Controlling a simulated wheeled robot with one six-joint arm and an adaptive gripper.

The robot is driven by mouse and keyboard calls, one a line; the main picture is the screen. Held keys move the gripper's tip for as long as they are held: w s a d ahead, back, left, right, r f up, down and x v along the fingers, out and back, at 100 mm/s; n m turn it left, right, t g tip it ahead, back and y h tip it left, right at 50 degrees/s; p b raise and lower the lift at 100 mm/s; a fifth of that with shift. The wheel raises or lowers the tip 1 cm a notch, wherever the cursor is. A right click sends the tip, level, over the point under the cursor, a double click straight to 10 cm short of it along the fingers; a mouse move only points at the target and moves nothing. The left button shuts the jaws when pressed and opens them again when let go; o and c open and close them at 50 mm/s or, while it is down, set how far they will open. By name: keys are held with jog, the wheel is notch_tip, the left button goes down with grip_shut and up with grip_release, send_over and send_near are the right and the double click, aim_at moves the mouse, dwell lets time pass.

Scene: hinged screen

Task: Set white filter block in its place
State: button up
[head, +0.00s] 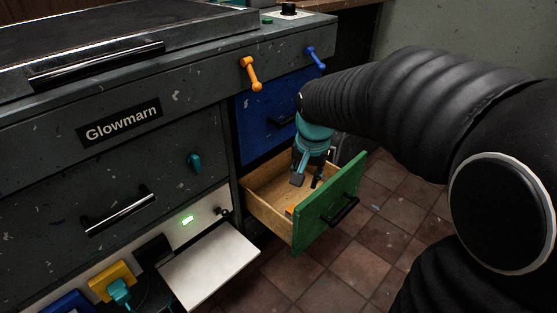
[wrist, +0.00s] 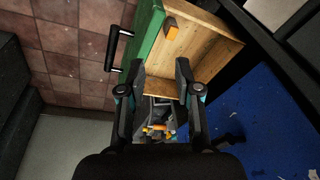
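I cannot make out the white filter block for certain in either view. My gripper (head: 307,180) reaches down into the open drawer with the green front (head: 325,208). In the wrist view my gripper (wrist: 161,68) has its two fingers apart, with bare wooden drawer floor (wrist: 205,55) showing beyond them. A small orange block (wrist: 172,28) lies in the drawer by the green front, away from the fingertips. Small grey, pale and orange-yellow items (wrist: 158,130) show between the finger bases, partly hidden; I cannot tell what they are.
A white flap (head: 208,265) stands open low on the cabinet, below a green light (head: 188,220). A blue door (head: 270,115) with orange (head: 251,74) and blue (head: 315,58) levers is above the drawer. A yellow part (head: 112,280) with a teal knob is at lower left. Tiled floor (head: 365,265) is clear.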

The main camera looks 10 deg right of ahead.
aim_at(292, 208)
jog(key=w+f+m, duration=0.1)
jog(key=w+f, duration=0.2)
jog(key=f, duration=0.2)
jog(key=w+f+m+g+b, duration=0.1)
jog(key=w+f, duration=0.3)
jog(key=f, duration=0.1)
jog(key=w+f+m+g, duration=0.1)
jog(key=w+f+m, duration=0.1)
jog(key=w+f, duration=0.2)
jog(key=shift+w+f+b, duration=0.25)
jog(key=shift+f+b, duration=0.1)
jog(key=shift+f, duration=0.4)
jog(key=shift+w+f, duration=0.2)
jog(key=shift+f, duration=0.35)
jog(key=shift+f+b, duration=2.6)
jog(key=shift+f, duration=1.3)
jog(key=shift+r, duration=0.1)
grip_shut()
jog(key=shift+r+p, duration=1.55)
jog(key=shift+r, duration=0.45)
